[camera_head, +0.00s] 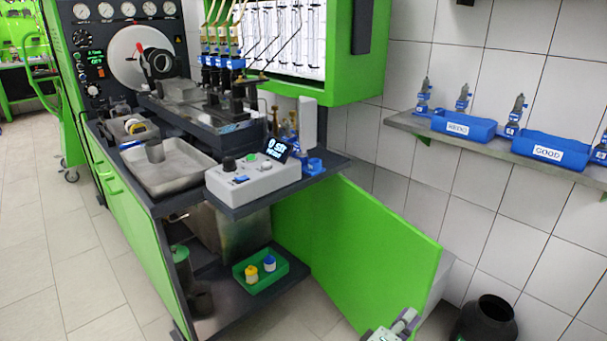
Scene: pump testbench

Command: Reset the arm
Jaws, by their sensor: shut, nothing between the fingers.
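My gripper (406,318) shows only in part at the bottom edge, right of the middle, as a small grey and white end. It is shut and holds nothing. It appears in front of the lower edge of the open green cabinet door (350,250) and apart from the bench top. The rest of my arm is out of the picture.
The pump testbench (130,200) fills the left and middle, with a metal tray (168,178) and a grey control box (252,178). A green tray (262,284) with two small jars sits on the lower shelf. Blue bins (463,125) stand on the wall shelf. A black bin (485,322) is bottom right.

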